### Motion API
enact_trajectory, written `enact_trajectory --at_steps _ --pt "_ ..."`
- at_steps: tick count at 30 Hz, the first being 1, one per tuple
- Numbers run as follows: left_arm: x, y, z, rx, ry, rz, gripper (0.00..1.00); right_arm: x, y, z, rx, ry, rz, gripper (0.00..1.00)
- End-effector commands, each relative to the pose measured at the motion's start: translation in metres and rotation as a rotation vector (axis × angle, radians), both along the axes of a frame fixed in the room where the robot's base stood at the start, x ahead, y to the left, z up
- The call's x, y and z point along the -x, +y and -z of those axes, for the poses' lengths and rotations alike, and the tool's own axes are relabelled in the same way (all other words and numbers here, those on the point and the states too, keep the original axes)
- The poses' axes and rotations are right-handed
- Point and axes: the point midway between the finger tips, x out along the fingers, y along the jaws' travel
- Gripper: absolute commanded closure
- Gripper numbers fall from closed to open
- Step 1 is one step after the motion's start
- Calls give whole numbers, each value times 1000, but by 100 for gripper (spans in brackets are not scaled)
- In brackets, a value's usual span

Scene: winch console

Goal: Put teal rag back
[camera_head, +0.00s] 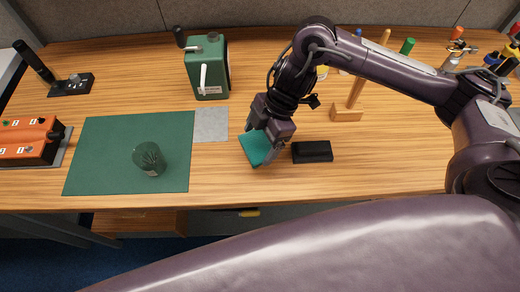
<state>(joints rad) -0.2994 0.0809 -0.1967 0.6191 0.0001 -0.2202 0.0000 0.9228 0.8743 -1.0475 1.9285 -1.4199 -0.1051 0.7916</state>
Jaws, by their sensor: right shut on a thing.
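A teal rag (254,146), folded into a flat square, is between the fingers of my right gripper (264,143). The gripper points down at the middle of the table and is shut on the rag. The rag is tilted; I cannot tell whether it touches the table top. Part of it is hidden by the fingers. A black block (312,152) lies just right of the gripper. A flat grey square (211,124) lies to the left of the rag. My left gripper is not in view.
A dark green mat (100,150) holds a green cylinder (149,159). A green can (207,66) stands behind the grey square. An orange control box (28,142) and a black lever unit (70,85) are at left. A wooden stand (348,112) and several tools are behind, right.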

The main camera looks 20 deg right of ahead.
Motion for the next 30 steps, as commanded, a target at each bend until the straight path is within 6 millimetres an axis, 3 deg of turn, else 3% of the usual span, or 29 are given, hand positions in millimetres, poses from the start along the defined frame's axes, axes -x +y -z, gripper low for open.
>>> enact_trajectory --at_steps 4,14,26,27,30 --pt "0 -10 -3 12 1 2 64 0 1 13 -1 1 0 36" --pt "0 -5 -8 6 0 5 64 0 0 54 -1 1 1 36" --pt "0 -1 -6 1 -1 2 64 0 1 60 -1 0 -1 36" --pt "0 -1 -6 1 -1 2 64 0 1 61 -1 -1 -1 13" --pt "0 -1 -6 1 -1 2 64 0 0 60 -1 -1 -1 0"
